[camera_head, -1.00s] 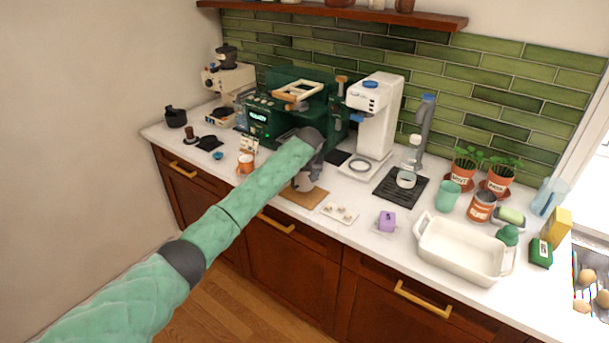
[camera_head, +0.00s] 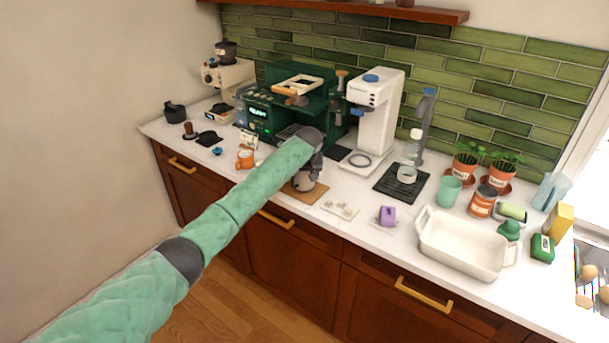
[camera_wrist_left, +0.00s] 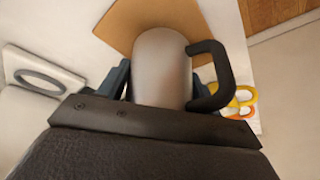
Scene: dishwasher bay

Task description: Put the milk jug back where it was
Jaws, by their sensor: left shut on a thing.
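The milk jug is a plain grey metal jug with a black handle, seen in the left wrist view (camera_wrist_left: 160,68). In the head view the jug (camera_head: 303,183) shows partly below my left gripper (camera_head: 308,167). My left gripper is shut on the jug's body, with one finger on each side in the left wrist view. The jug is over a tan wooden board (camera_head: 312,198) at the counter's front; I cannot tell whether it touches it. The wrist hides the jug's top in the head view. My right gripper is not in view.
A green coffee machine (camera_head: 270,117) stands behind the jug. An orange mug (camera_head: 244,159) is left of the board, and a small tray of pale pieces (camera_head: 339,208) is right of it. A white machine (camera_head: 374,113) and a white baking dish (camera_head: 460,250) stand farther right.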

